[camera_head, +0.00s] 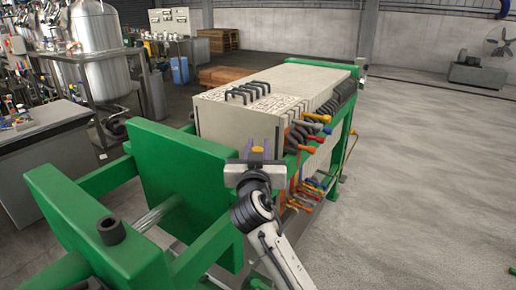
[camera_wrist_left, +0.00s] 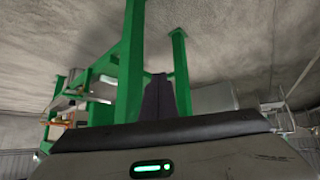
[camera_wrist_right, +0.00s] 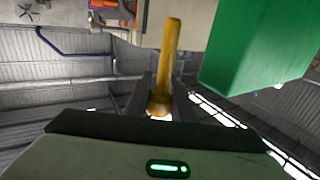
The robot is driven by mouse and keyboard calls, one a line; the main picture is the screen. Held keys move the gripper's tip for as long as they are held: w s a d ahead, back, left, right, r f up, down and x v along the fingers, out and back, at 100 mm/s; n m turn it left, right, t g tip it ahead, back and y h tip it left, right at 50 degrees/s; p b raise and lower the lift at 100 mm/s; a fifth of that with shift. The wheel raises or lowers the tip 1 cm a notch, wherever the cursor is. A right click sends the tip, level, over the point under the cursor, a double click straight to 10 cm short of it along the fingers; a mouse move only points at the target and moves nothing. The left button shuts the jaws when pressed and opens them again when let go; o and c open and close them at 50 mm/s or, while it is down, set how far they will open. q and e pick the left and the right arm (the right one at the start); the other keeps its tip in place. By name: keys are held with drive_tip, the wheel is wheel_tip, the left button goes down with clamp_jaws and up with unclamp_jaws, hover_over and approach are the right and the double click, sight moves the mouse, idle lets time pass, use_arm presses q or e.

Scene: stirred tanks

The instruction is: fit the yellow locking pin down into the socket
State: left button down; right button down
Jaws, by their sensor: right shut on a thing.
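The yellow locking pin (camera_wrist_right: 168,60) is held between the fingers of my right gripper (camera_wrist_right: 159,95). In the right wrist view its shaft points away from the palm and its wider end sits at the fingers. In the head view my right gripper (camera_head: 257,150) is in front of the filter press, with a bit of the yellow pin (camera_head: 257,154) showing. A dark, hollow-topped cylinder (camera_head: 111,230), which looks like the socket, stands on the green frame at lower left, well apart from the pin. My left gripper (camera_wrist_left: 160,98) shows only in the left wrist view, with its fingers together and nothing visible between them.
The green press frame (camera_head: 185,165) and the beige plate stack (camera_head: 270,95) with coloured valve handles (camera_head: 318,118) are close to my right arm. A second dark cylinder (camera_head: 88,285) is at the bottom edge. Steel tanks (camera_head: 97,50) stand behind left.

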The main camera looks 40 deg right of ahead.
wheel_tip(320, 180, down, 6)
drive_tip(key=b, duration=0.5)
drive_tip(key=shift+r, duration=0.2)
idle(0.4)
idle(0.4)
drive_tip(key=shift+b, duration=0.45)
idle(0.5)
drive_tip(key=shift+f, duration=0.2)
drive_tip(key=shift+f+b, duration=0.35)
drive_tip(key=shift+b, duration=0.15)
